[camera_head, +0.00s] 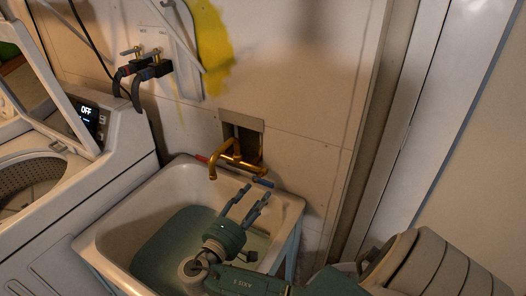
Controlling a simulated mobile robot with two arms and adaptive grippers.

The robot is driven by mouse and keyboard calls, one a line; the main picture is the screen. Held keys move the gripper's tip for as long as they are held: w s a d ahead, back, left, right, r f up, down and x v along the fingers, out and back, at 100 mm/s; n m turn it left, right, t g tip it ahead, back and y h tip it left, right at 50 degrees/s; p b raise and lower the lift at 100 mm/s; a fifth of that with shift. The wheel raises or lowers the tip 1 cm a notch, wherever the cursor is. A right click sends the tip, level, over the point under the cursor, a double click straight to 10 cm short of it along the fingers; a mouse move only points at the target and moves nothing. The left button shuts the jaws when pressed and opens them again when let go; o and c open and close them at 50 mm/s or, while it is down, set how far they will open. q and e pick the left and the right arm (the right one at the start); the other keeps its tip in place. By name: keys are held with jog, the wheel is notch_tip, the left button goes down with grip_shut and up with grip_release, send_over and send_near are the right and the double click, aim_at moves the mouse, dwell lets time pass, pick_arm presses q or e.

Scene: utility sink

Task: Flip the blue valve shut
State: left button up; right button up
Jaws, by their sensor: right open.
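The blue valve handle (263,182) sits at the right end of the brass faucet (236,158), just above the sink's back rim. A red handle (201,158) is at the faucet's left end. My right gripper (254,192) is open over the sink, its two dark fingers pointing up toward the blue handle. The fingertips look close below the handle. I cannot tell whether they touch it. Nothing shows between the fingers. My left gripper is not in view.
The utility sink (288,205) stands against the wall below the faucet. A washing machine (128,165) with a raised lid stands to its left. Hose taps (150,65) are on the wall above. A door frame (395,130) rises to the right.

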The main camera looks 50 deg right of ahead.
jog(key=v, duration=0.4)
jog(key=shift+s, duration=0.1)
dwell(0.5)
